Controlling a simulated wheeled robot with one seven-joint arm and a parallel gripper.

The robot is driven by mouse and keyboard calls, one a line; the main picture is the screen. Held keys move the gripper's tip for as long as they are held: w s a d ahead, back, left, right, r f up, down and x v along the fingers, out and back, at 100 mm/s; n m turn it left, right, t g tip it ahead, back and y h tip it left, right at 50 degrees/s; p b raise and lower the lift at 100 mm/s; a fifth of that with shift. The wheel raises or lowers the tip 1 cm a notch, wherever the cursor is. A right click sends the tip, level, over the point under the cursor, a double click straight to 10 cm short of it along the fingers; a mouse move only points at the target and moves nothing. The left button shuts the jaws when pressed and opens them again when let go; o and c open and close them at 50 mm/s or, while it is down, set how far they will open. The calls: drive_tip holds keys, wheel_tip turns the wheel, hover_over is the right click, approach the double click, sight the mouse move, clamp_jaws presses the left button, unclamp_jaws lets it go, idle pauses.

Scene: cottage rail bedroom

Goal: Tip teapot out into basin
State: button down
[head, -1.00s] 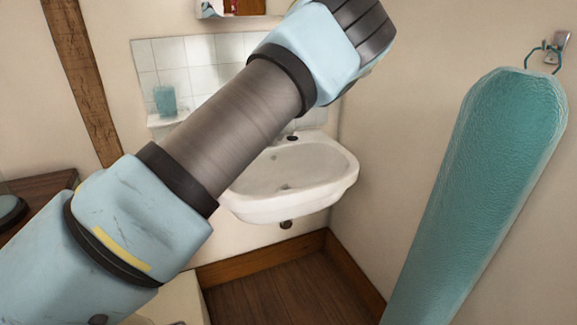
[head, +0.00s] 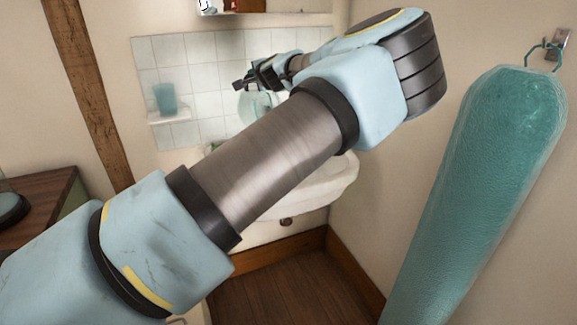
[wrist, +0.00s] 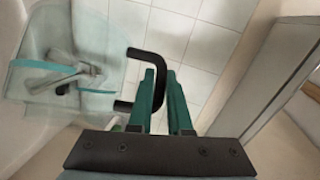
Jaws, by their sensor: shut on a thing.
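The teapot (head: 247,106) is clear glass and shows partly behind my arm, in front of the wall tiles in the head view. In the wrist view its glass body (wrist: 98,45) is at the left, with a black handle (wrist: 158,62) and a teal band. My gripper (head: 258,78) is shut on the teapot's handle; its green fingers (wrist: 160,78) show in the wrist view. The white basin (head: 325,187) is below the teapot, largely hidden by my arm. A grey, tap-like shape (wrist: 60,72) shows through the glass. I cannot tell whether liquid is coming out.
A teal cup (head: 165,97) stands on a small white shelf (head: 170,117) left of the basin. A teal hanging thing (head: 480,190) is on a hook at the right wall. A dark wooden surface (head: 38,200) is at the left. The tiled wall is close behind the teapot.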

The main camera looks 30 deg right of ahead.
drive_tip(key=shift+m+t, duration=0.8)
drive_tip(key=shift+t, duration=0.1)
drive_tip(key=shift+s+d+r+b, duration=0.25)
drive_tip(key=shift+s+d+b, duration=0.1)
drive_tip(key=shift+s+d, duration=0.2)
drive_tip(key=shift+s+d+r+b, duration=0.3)
drive_tip(key=shift+s+d, duration=0.2)
drive_tip(key=shift+s, duration=0.15)
drive_tip(key=shift+s+d+r+b, duration=0.2)
drive_tip(key=shift+s+d+b, duration=0.15)
drive_tip(key=shift+s+d, duration=0.2)
drive_tip(key=shift+s+d+f+b, duration=0.15)
drive_tip(key=shift+s+f+b, duration=0.1)
drive_tip(key=shift+b, duration=0.4)
drive_tip(key=s+d+f+m+t+h+b, duration=0.1)
drive_tip(key=s+d+f+m+t+b, duration=0.1)
drive_tip(key=b, duration=0.7)
drive_tip(key=s+d+f+m+t+h+b, duration=0.1)
drive_tip(key=s+d+f+m+t+b, duration=0.1)
drive_tip(key=s+d+b, duration=0.4)
drive_tip(key=shift+s+d+f+m+t+b, duration=0.4)
drive_tip(key=shift+s+f+m+b, duration=0.45)
drive_tip(key=shift+s+m+b, duration=0.45)
drive_tip(key=shift+s+d+f+b, duration=0.1)
drive_tip(key=shift+s+d+b, duration=0.1)
drive_tip(key=shift+b, duration=0.25)
drive_tip(key=shift+s+d+f+m+h+b, duration=0.2)
drive_tip(key=shift+m+h+b, duration=0.1)
drive_tip(key=shift+m+b, duration=0.1)
